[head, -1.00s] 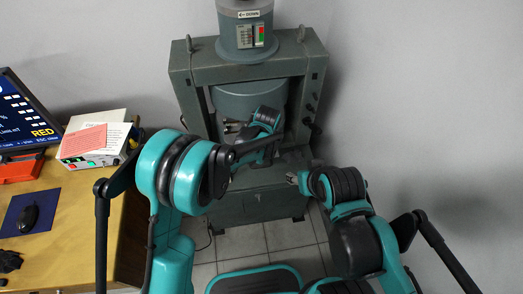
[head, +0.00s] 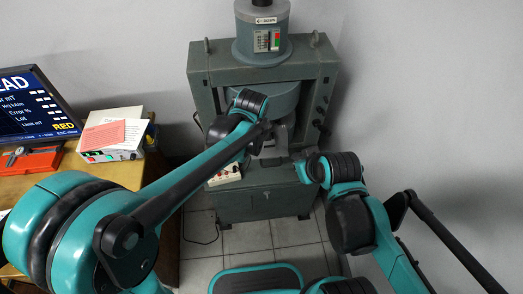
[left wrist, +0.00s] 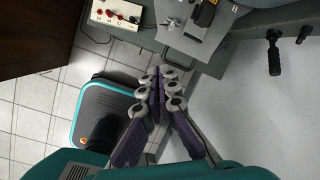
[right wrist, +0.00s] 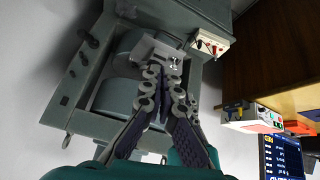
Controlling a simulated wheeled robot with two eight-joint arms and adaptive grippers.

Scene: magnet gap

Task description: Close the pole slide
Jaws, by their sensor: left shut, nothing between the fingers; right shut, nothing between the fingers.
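The right wrist view shows two drums with a gap, and a light metal plate (right wrist: 146,46) by the gap. The left wrist view shows a grey plate (left wrist: 188,44) with small fittings beyond my left gripper (left wrist: 160,82), which is shut and empty, apart from it. My right gripper (right wrist: 162,82) is shut and empty before the machine. I cannot tell which part is the pole slide.
A terminal box (head: 225,175) sits at the machine's left front. Black side handles (left wrist: 274,50) stick out at its right. A wooden desk (head: 130,172) with a monitor (head: 35,105) and an instrument box (head: 112,152) is on the left.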

